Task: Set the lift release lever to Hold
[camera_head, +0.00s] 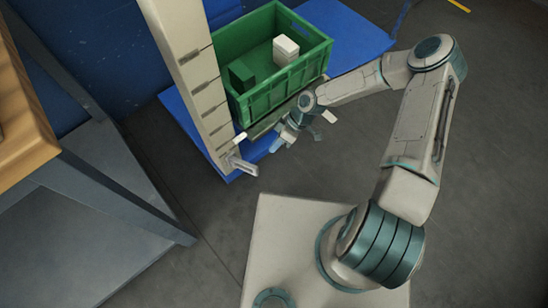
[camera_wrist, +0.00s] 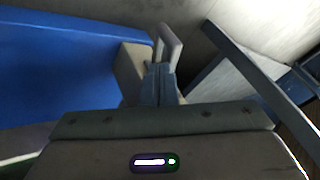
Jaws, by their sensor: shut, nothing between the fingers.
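A light grey handle (camera_head: 243,165), which looks like the lift release lever, sticks out at the foot of the pale upright column (camera_head: 190,75) in the head view. In the wrist view the handle (camera_wrist: 170,43) stands just beyond my fingertips and slightly right of them. My gripper (camera_head: 275,146) is to the right of the handle in the head view, pointing down toward it. In the wrist view my gripper (camera_wrist: 160,68) has its fingers together and empty. I cannot tell whether they touch the handle. No position marking on the lever is readable.
A green crate (camera_head: 275,95) holding a white block (camera_head: 285,48) and a dark green block (camera_head: 241,75) is behind my gripper. A blue platform (camera_head: 345,35) lies under it. A wood-topped table (camera_head: 20,115) with a grey frame stands left. Open floor lies right.

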